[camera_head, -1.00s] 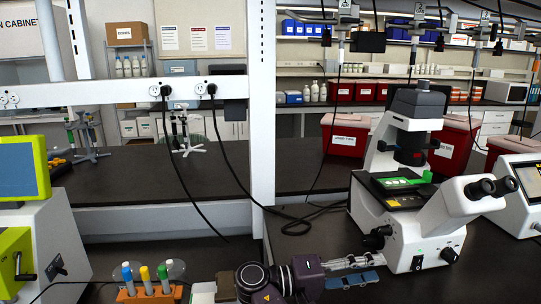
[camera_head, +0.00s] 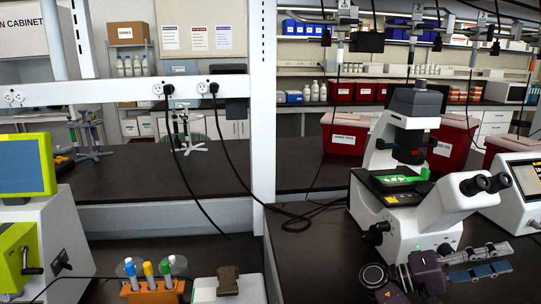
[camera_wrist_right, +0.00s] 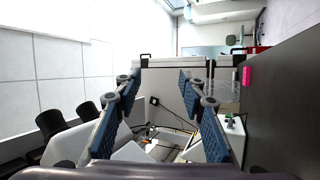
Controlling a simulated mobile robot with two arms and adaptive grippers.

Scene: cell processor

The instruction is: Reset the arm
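My right gripper (camera_head: 492,262) is in the lower right of the head view. It points to the right, in front of the white microscope (camera_head: 425,222), and its blue-padded fingers overlap the microscope's base in the picture. I cannot tell whether they touch it. In the right wrist view the two fingers of the right gripper (camera_wrist_right: 160,85) stand apart with nothing between them. Dark eyepieces (camera_wrist_right: 88,113) show left of the fingers there. My left gripper is not in view.
An orange rack (camera_head: 152,292) with several capped tubes stands at the front left, beside a white device (camera_head: 250,288). A green-and-white machine (camera_head: 50,235) is at the left edge. A screen device (camera_head: 510,208) is at the right.

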